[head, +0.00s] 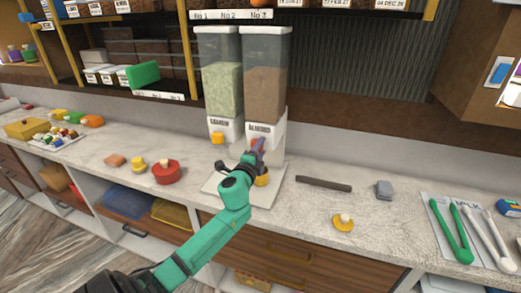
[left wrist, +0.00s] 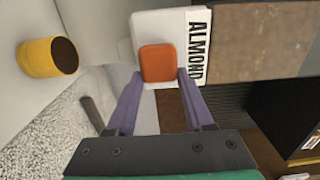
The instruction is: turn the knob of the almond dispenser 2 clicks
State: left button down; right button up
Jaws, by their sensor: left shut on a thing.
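The almond dispenser (head: 265,85) is the right one of two clear dispensers on the counter, with brown contents and a white base. Its label reads ALMOND in the left wrist view. Its orange knob (left wrist: 158,63) sits between the two purple fingers of my left gripper (left wrist: 157,78). The fingers are shut on the knob, one on each side. In the head view my left gripper (head: 259,146) reaches the dispenser front and mostly hides this knob. A yellow cup (left wrist: 48,57) with a dark inside stands below the outlet. My right gripper is not in view.
The other dispenser (head: 222,90), with pale green contents, stands close on the left with its own orange knob. A dark bar (head: 324,184), a grey block (head: 384,189) and tongs (head: 452,232) lie to the right.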

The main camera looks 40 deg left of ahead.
pick_arm(q)
jog(key=shift+c, duration=1.4)
grip_release()
jog(key=b+v, duration=0.3)
jog(key=v, duration=1.1)
jog(key=shift+s, duration=0.25)
